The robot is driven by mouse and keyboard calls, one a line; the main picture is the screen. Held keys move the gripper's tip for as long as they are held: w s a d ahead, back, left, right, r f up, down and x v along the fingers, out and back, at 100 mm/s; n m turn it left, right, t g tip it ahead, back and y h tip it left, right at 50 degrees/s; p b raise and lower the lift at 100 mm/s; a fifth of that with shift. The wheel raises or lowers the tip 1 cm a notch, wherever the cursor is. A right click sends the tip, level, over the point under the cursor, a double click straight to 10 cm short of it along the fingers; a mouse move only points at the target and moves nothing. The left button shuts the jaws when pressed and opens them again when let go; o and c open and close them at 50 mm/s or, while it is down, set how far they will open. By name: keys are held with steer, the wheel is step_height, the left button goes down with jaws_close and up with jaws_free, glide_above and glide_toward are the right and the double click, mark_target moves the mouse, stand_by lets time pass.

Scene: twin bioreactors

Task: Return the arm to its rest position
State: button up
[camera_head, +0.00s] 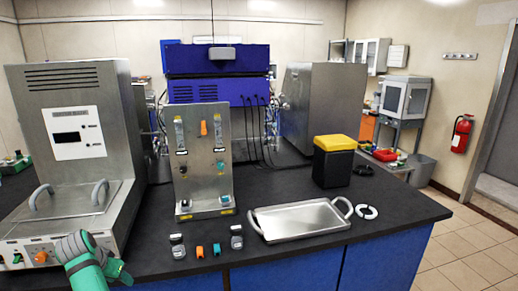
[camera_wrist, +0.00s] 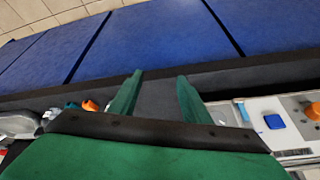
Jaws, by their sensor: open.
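My gripper (camera_wrist: 160,86) shows in the wrist view with its two green fingers apart and nothing between them. Past the fingers lie the dark bench edge and the blue cabinet fronts (camera_wrist: 165,38). In the head view my green and grey arm (camera_head: 88,268) is at the lower left, in front of the left machine's control panel (camera_head: 22,256). The fingers are hard to make out there. No contact with the bench or machine can be made out.
A metal tray (camera_head: 300,219), two small clear-and-dark containers (camera_head: 178,246), orange and teal caps (camera_head: 200,251) and a white ring (camera_head: 367,212) lie along the bench front. A metal stand (camera_head: 204,160) and a yellow-lidded black bin (camera_head: 333,165) stand behind. Floor is clear at right.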

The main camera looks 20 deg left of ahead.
steer(key=w+d+f+t+y, duration=0.1)
steer(key=d+f, duration=0.7)
steer(key=f, duration=0.3)
steer(key=w+d+f+y, duration=0.1)
steer(key=d+f, duration=0.6)
steer(key=f, duration=0.3)
steer(key=s+d+f+t, duration=0.1)
steer(key=s+d+f, duration=0.35)
steer(key=d, duration=0.45)
steer(key=s+d+f+t, duration=0.1)
steer(key=s+d+f, duration=0.3)
steer(key=d, duration=0.5)
steer(key=s+d+r+m+t, duration=0.1)
steer(key=s+d+r+t, duration=0.1)
steer(key=s+d, duration=0.6)
steer(key=s+d+r+m+t, duration=0.1)
steer(key=s+d+r+t, duration=0.1)
steer(key=s+d, duration=0.65)
steer(key=s+d+r+t+h, duration=0.1)
steer(key=s+d+r, duration=0.4)
steer(key=r, duration=0.4)
steer(key=s+d+r+t+h, duration=0.2)
steer(key=s+d+r, duration=0.4)
steer(key=s+r, duration=0.1)
steer(key=shift+r+t+h, duration=0.3)
steer(key=shift+r, duration=0.55)
